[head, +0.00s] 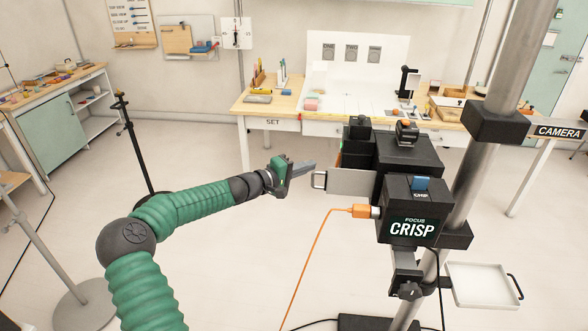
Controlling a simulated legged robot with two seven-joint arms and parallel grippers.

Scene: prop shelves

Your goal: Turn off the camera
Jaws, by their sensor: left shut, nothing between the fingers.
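The camera (408,157) is a black boxy unit mounted on a grey metal pole at the right. Its near face carries a "FOCUS CRISP" display (412,228) and a blue switch or tab (421,184). An orange knob sits on top (406,124), and a small green light shows at its left edge. A silver plate with a handle (345,182) sticks out on its left side. My left gripper (308,167) is shut and empty, just left of the plate's handle and apparently apart from it. My right gripper is not in view.
An orange cable (316,248) plugs into the camera's left side and hangs to the floor. A white tray (482,284) is fixed low on the right. A thin black stand (134,145) is at the left. A workbench (300,104) stands behind. The floor between is clear.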

